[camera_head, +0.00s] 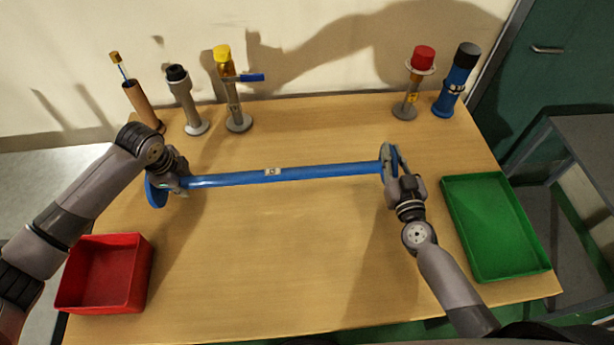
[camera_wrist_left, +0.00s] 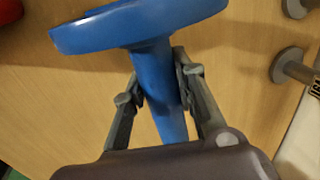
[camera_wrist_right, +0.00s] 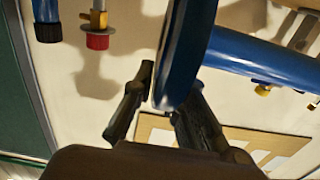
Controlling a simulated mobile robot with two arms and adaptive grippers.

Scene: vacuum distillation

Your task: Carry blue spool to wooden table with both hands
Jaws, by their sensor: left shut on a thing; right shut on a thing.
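The blue spool (camera_head: 320,171) is a long blue rod with a round flange at each end and a small pale label near its middle. It lies crosswise over the wooden table (camera_head: 270,270); I cannot tell how high. My left gripper (camera_head: 176,178) is shut on the rod just inside the left flange (camera_head: 156,192). The left wrist view shows its fingers on both sides of the rod (camera_wrist_left: 160,75). My right gripper (camera_head: 391,163) is shut on the right end. In the right wrist view its fingers (camera_wrist_right: 168,105) straddle the rim of the flange (camera_wrist_right: 185,50).
A red bin (camera_head: 105,272) stands at the front left and a green tray (camera_head: 497,225) at the right. Along the back stand a brown holder (camera_head: 143,105), a black-topped stand (camera_head: 186,100), a yellow-topped stand (camera_head: 232,100), a red-topped stand (camera_head: 412,85) and a blue cylinder (camera_head: 455,80). The table's front middle is clear.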

